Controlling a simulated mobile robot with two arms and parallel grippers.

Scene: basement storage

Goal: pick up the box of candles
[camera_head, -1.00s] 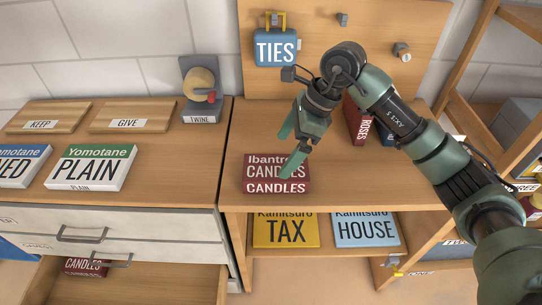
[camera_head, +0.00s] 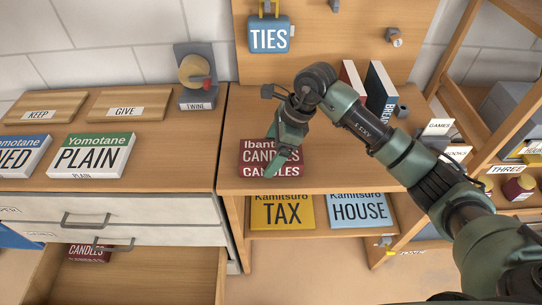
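A dark red box of candles (camera_head: 257,160) lies on the wooden workbench top, near its front edge and right of the drawer unit. My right gripper (camera_head: 279,147) is at the box's upper right, with its green fingers spread apart. One finger overlaps the box's top in this view; whether it touches the box is not clear. Part of the lettering is hidden behind the fingers. A second dark red candles box (camera_head: 88,253) lies in the open drawer (camera_head: 150,275) at lower left. My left gripper is not in view.
A yellow TAX box (camera_head: 282,213) and a blue HOUSE box (camera_head: 359,210) lie on the shelf below. Upright books (camera_head: 378,90) stand behind my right arm. A blue TIES case (camera_head: 269,36) hangs on the back board. A PLAIN box (camera_head: 91,156) lies on the left counter.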

